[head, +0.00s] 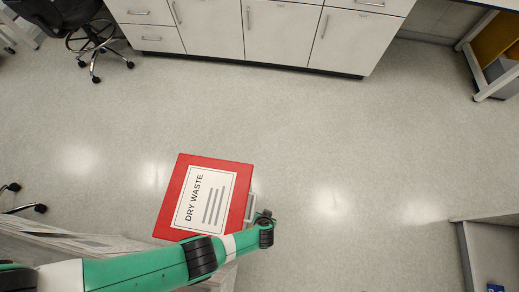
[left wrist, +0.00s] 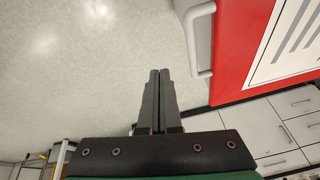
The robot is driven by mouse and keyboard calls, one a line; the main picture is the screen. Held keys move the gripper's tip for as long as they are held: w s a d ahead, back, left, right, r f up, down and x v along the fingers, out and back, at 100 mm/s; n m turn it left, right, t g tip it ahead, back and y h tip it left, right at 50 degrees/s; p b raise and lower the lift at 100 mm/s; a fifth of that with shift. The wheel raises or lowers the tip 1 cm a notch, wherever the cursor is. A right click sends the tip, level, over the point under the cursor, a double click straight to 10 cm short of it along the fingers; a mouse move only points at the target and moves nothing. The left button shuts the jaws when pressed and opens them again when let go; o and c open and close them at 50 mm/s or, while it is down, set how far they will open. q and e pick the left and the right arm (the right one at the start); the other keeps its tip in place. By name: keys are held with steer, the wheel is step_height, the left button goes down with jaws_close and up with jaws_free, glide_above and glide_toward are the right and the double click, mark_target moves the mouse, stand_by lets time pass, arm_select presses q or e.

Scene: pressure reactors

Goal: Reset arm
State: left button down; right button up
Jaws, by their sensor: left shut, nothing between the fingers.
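My left arm comes in from the lower left in the head view and crosses in front of the lower part of a red bin lid labelled DRY WASTE (head: 238,175). My left gripper (head: 265,215) is at the lid's right side, near a pale handle (head: 250,207). In the left wrist view the gripper's two dark fingers (left wrist: 158,75) are together with nothing between them. The handle (left wrist: 203,72) and the red lid (left wrist: 235,40) are to their right, apart from the fingers. My right gripper is in neither view.
White cabinets (head: 275,30) line the back. A black wheeled chair (head: 70,20) stands at the back left. A grey bench edge (head: 490,250) is at the lower right. The floor (head: 350,150) between is clear.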

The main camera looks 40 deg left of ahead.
arm_select(q)
steer(key=d+r+b, duration=0.1)
steer(key=d+r, duration=0.1)
steer(key=d, duration=0.5)
steer(key=shift+w+d+b, duration=0.3)
steer(key=shift+d, duration=0.05)
steer(key=shift+a, duration=0.1)
